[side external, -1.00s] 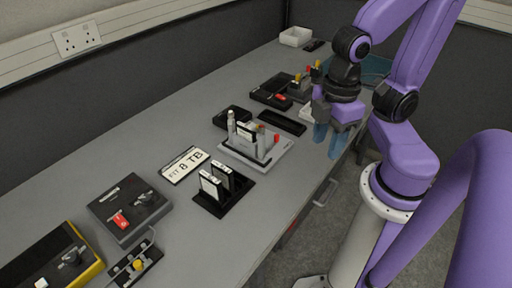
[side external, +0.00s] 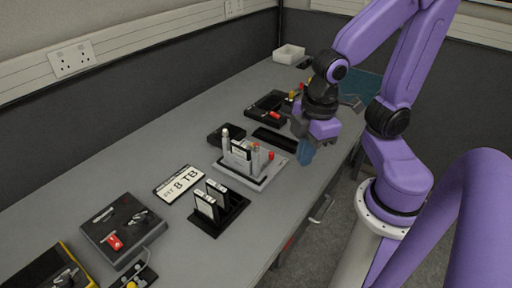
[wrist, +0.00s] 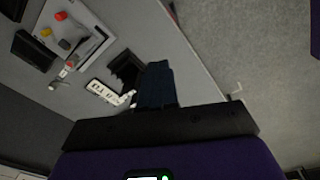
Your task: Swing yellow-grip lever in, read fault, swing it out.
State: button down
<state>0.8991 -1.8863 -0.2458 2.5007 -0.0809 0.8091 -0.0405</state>
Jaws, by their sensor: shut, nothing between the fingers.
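My gripper (side external: 305,152) is shut and empty, with blue fingers, above the table near its right edge. It is to the right of a grey base plate (side external: 277,176) and apart from it in the picture. The plate carries upright grey posts, a white card and red and orange knobs. A yellow knob (side external: 292,93) shows farther back, partly behind my wrist; another yellow knob (side external: 131,285) is cut by the bottom edge. I cannot tell which is the lever's grip. In the wrist view my blue fingers (wrist: 155,85) point up the picture; a yellow knob (wrist: 46,32) shows upper left. No fault reading is legible.
A black rack (side external: 232,222) with white cards and an "8 TB" sign (side external: 179,184) are nearer the camera. A dark box with a red switch (side external: 114,242) is at lower left. A white bin (side external: 289,53) is at the back.

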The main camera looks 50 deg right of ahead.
jog(key=w+d+f+t, duration=0.25)
jog(key=w+d, duration=0.25)
jog(key=w, duration=0.4)
jog(key=w+d+f+t, duration=0.1)
jog(key=w+d+f, duration=0.25)
jog(key=w, duration=0.45)
jog(key=d+f+n+t+y, duration=0.1)
jog(key=d+f, duration=0.2)
jog(key=d, duration=0.3)
jog(key=w+d+f+n+y, duration=0.1)
jog(key=d+f+y, duration=0.1)
jog(key=d, duration=0.4)
jog(key=shift+w+d+f+n+t, duration=0.2)
jog(key=shift+d+f+n+t, duration=0.15)
jog(key=shift+f, duration=0.5)
jog(key=shift+x, duration=5)
